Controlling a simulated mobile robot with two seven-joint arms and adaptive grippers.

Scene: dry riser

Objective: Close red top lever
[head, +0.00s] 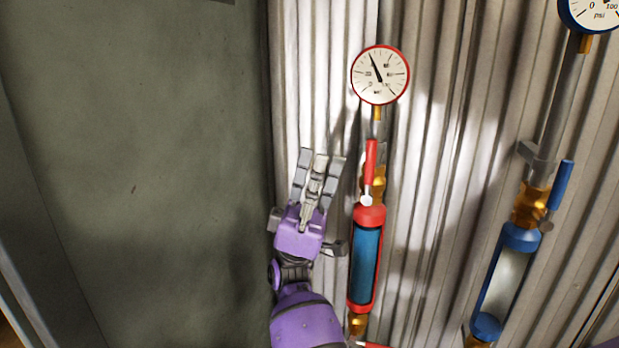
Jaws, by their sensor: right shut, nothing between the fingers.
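The red top lever (371,158) points almost straight up along the red-marked pipe, on a brass valve (379,186) below the red-rimmed gauge. Its lower end meets a silver pivot above the red and blue cylinder.
The red-rimmed gauge (380,75) is above the lever, and the red and blue cylinder (365,262) is below. Part of another red lever (372,345) shows at the bottom edge. A blue-marked pipe with a blue lever (560,184) stands right. Corrugated metal lies behind.

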